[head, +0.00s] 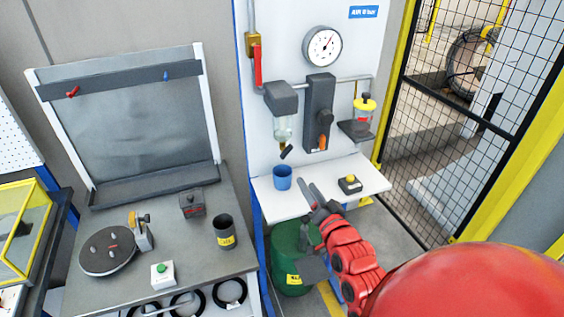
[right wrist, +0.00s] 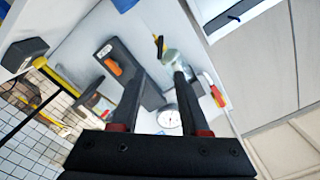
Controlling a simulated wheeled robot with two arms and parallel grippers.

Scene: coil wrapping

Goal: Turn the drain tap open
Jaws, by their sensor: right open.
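The drain tap (head: 283,148), a small brass fitting with a black lever, hangs under the clear filter bowl (head: 283,128) on the white panel. A blue cup (head: 282,178) stands below it on the white shelf. My right gripper (head: 309,184) is open and empty, low in front of the shelf, to the right of the cup and apart from the tap. In the right wrist view, which is upside down, the tap (right wrist: 160,43) and bowl (right wrist: 172,62) show beyond the open fingers (right wrist: 158,76). My left gripper is not in view.
An orange-handled grey unit (head: 320,112), a yellow-topped jar (head: 363,112) and a gauge (head: 322,46) are beside the filter. A box with a yellow button (head: 350,184) sits on the shelf (head: 372,180). A green drum (head: 290,262) stands below. A mesh fence is at right.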

